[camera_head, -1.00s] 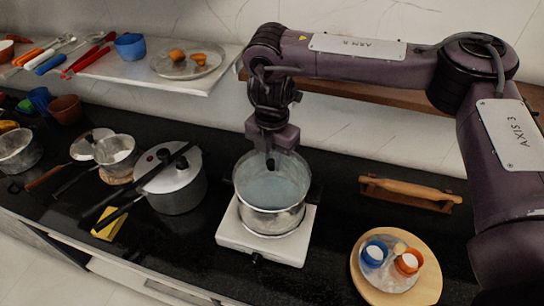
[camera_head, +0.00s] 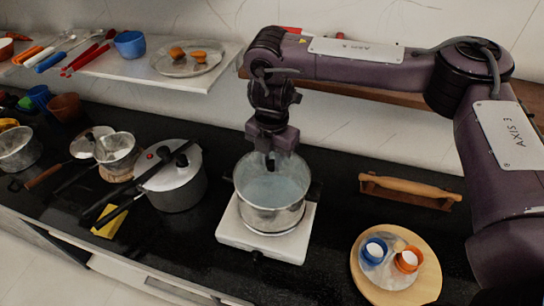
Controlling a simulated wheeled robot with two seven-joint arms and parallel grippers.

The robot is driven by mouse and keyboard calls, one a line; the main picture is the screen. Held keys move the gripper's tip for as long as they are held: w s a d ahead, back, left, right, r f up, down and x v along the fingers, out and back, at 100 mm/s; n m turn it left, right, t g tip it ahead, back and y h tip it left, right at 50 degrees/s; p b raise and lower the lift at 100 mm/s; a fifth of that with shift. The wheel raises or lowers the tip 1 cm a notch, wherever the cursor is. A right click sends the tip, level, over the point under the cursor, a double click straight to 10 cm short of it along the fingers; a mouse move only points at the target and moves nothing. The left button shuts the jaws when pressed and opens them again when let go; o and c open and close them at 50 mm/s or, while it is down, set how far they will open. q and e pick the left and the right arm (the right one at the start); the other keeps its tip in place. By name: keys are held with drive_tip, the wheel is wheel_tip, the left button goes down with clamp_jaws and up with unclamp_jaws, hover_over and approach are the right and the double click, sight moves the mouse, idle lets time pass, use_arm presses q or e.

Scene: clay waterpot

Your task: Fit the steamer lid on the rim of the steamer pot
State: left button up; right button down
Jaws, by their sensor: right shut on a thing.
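The steamer pot (camera_head: 272,217) is a shiny metal pot standing on a white burner. The steamer lid (camera_head: 268,184) looks like a pale, see-through disc at the mouth of the pot. It lies about level with the rim; I cannot tell whether it touches the rim all round. My right gripper (camera_head: 271,160) comes down from above and is shut on the lid's dark knob, near the back of the pot opening. The gripper's wrist hides part of the far rim. My left gripper is not in view.
The white burner (camera_head: 288,240) stands on the black counter. A pressure cooker (camera_head: 178,188) is close on its left. A rolling pin (camera_head: 410,186) and a round wooden board (camera_head: 424,275) with egg cups lie to the right. A white shelf (camera_head: 195,78) hangs behind.

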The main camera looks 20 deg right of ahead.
drive_tip(key=shift+f, duration=0.15)
drive_tip(key=c, duration=0.6)
unclamp_jaws()
wheel_tip(320, 180, up, 6)
drive_tip(key=p, duration=0.7)
drive_tip(key=shift+r, duration=0.25)
drive_tip(key=shift+f, duration=0.1)
idle(0.5)
